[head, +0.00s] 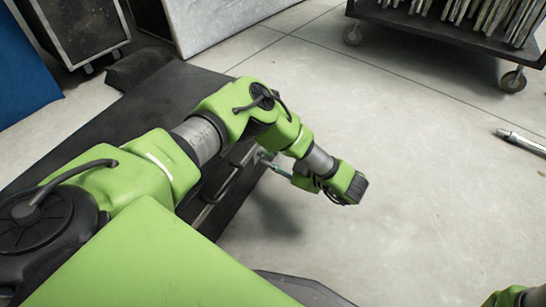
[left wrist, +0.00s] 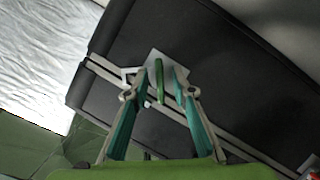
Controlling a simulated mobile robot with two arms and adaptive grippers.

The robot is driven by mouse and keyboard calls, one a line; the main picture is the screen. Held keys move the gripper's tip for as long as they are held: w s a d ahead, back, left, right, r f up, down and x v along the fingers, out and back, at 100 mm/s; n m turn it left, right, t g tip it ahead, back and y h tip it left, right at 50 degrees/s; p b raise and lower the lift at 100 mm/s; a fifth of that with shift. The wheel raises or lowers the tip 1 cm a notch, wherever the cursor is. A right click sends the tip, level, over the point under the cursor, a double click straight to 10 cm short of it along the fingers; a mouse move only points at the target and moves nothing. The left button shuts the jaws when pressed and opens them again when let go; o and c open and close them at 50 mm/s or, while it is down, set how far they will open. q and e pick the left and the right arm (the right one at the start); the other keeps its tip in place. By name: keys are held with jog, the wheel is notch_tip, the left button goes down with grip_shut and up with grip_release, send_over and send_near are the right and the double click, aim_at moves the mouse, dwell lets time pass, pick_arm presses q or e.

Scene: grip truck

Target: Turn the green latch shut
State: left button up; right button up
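The green latch (left wrist: 160,72) is a narrow upright bar on a pale metal plate (left wrist: 152,59), fixed to the side of a dark case (left wrist: 220,65). My left gripper (left wrist: 161,84) is open, with one teal finger on each side of the latch and a gap showing on both sides. In the head view my left gripper (head: 272,164) points left at the side of the dark case (head: 150,105); the latch cannot be made out there. Only a small green part of my right arm shows at the bottom right; its gripper is out of view.
A metal rail (left wrist: 236,143) runs along the case beside the plate. A dark wheeled rack (head: 440,30) stands at the back right. A metal rod (head: 521,140) lies on the floor at the right.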

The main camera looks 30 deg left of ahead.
pick_arm(q)
jog(key=shift+c, duration=0.5)
grip_shut()
jog(key=shift+s+d+r+n+t+p, duration=0.1)
jog(key=shift+n+t+p, duration=0.4)
jog(key=shift+p, duration=0.45)
jog(key=shift+n+t+y+p, duration=0.45)
jog(key=shift+n+p, duration=0.35)
jog(key=shift+n, duration=0.2)
jog(key=shift+f+n+t+y, duration=0.15)
jog(key=shift+n+t+y, duration=0.3)
jog(key=shift+n, duration=0.9)
jog(key=shift+f+n+t+y, duration=0.2)
jog(key=shift+n+y, duration=0.4)
jog(key=shift+n, duration=0.75)
